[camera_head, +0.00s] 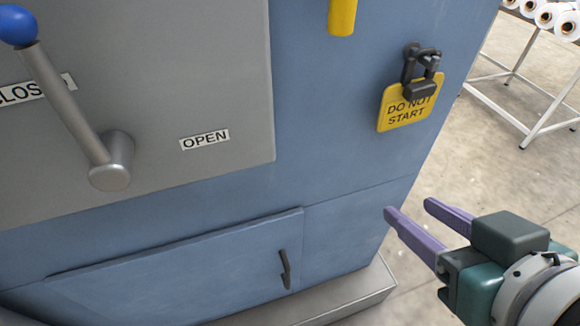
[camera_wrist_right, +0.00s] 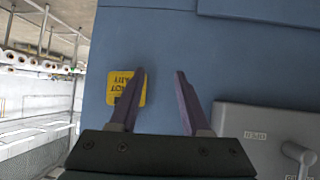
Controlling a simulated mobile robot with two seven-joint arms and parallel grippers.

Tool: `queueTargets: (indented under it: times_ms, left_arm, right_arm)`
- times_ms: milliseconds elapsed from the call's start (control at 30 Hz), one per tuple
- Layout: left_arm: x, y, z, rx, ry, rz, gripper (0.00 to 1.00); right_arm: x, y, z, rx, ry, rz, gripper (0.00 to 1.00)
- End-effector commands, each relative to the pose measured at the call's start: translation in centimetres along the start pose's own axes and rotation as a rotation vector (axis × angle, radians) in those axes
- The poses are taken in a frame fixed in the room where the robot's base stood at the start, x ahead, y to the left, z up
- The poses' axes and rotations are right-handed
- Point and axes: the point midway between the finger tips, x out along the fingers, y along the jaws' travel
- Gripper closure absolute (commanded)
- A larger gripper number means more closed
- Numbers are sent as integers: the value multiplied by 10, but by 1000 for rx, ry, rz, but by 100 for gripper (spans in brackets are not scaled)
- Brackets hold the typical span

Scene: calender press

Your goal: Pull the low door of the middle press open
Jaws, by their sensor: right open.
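The low door (camera_head: 190,275) is a blue panel at the bottom of the blue press (camera_head: 340,160). It looks closed or nearly so, with a shadowed gap along its top edge. A short dark handle (camera_head: 285,269) stands upright near its right end. My right gripper (camera_head: 411,210) is open and empty, to the right of the door and handle and apart from them. In the right wrist view its two purple fingers (camera_wrist_right: 158,75) are spread in front of the blue press side. My left gripper is not in view.
A yellow DO NOT START tag (camera_head: 405,105) hangs from a dark lock on the press. A lever with a blue knob (camera_head: 18,25) stands out on the grey panel (camera_head: 200,80). A grey plinth (camera_head: 330,300) juts below the door. A rack with white rolls (camera_head: 550,14) stands behind, right.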

Motion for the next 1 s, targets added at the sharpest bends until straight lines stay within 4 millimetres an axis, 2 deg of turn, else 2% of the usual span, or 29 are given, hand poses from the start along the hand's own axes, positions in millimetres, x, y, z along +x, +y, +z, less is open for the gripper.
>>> queueTargets:
  times_ms: [33,100,500,800,900,1000]
  left_arm:
    - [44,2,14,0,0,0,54]
    - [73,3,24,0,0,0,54]
    - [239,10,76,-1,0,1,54]
    - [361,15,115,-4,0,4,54]
    - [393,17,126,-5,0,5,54]
    - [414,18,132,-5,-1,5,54]
  right_arm:
    - [28,-5,36,-3,26,-8,53]
    - [48,-10,57,-6,69,-21,53]
    - [149,-49,179,-31,305,-126,53]
    - [213,-83,274,-45,472,-239,53]
    - [227,-94,300,-47,517,-277,53]
    - [236,-101,317,-49,553,-307,53]
